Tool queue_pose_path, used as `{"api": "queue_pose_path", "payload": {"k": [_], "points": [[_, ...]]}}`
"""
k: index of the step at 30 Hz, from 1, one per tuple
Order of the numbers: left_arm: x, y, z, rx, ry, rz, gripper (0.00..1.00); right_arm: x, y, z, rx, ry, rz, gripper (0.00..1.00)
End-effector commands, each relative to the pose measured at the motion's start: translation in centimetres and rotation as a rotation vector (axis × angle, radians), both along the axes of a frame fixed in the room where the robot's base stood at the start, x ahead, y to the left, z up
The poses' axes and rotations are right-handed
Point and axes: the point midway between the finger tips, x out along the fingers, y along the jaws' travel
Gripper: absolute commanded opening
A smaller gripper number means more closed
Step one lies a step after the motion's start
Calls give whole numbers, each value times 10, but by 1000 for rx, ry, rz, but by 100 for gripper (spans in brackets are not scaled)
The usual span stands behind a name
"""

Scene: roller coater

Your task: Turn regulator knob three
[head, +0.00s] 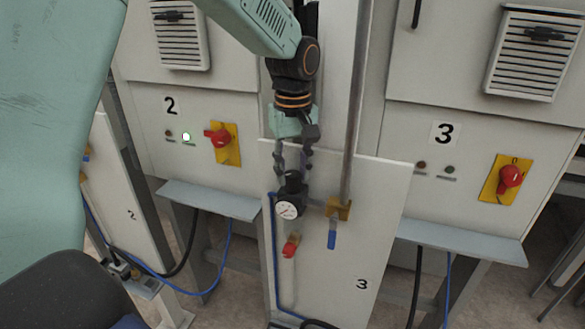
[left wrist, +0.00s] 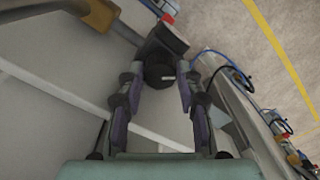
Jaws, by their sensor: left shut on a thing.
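Regulator knob three is a black knob (head: 293,179) on top of a black regulator with a round white gauge (head: 287,210), on the white panel (head: 362,262) marked 3. My left gripper (head: 293,172) comes down from above, with its fingers on either side of the knob and shut on it. In the left wrist view, the dark knob (left wrist: 160,72) sits between the two fingertips (left wrist: 160,80), and the fingers hide its sides. My right gripper is in neither view.
A vertical pipe (head: 354,110) runs right of my gripper. Cabinets 2 and 3 carry red rotary switches (head: 217,139) (head: 511,176). Grey ledges (head: 460,242) jut out beside the panel.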

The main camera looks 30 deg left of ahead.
Motion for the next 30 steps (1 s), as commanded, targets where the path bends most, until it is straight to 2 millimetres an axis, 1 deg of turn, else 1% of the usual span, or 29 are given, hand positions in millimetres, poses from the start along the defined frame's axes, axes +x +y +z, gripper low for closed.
{"api": "queue_pose_path", "payload": {"k": [3,10,24,25,30], "points": [[1,0,1,1,-2,49,3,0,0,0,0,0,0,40],[1,0,1,1,-3,103,3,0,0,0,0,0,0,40],[1,0,1,0,-4,115,3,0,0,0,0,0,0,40],[1,0,1,0,-4,115,36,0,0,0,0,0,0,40],[1,0,1,0,-3,114,51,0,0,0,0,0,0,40]]}}
